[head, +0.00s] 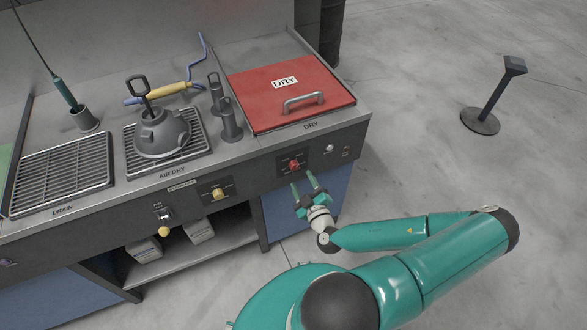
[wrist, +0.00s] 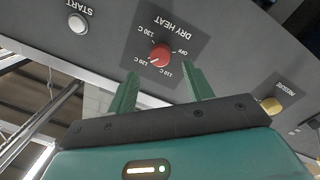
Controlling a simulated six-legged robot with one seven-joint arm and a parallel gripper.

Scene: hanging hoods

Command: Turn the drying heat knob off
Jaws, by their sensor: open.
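The red drying heat knob (head: 293,165) is on the dark front panel below the red DRY lid. In the wrist view the knob (wrist: 160,55) appears upside down with its DRY HEAT label and the marks OFF, 110 C, 120 C and 130 C. Its pale pointer line seems to face the 120 C mark. My gripper (head: 304,182) is in front of the panel, just below the knob in the head view. Its two green fingers are apart and empty in the wrist view (wrist: 162,86), the knob lying beyond the gap between them. I see no contact.
The START button (wrist: 77,22) and the yellow pressure knob (wrist: 271,105) flank the heat knob. The red DRY lid (head: 255,99) is closed above. A grey hood (head: 163,135) stands on the air-dry grate. The floor right of the bench is clear except for a post (head: 493,95).

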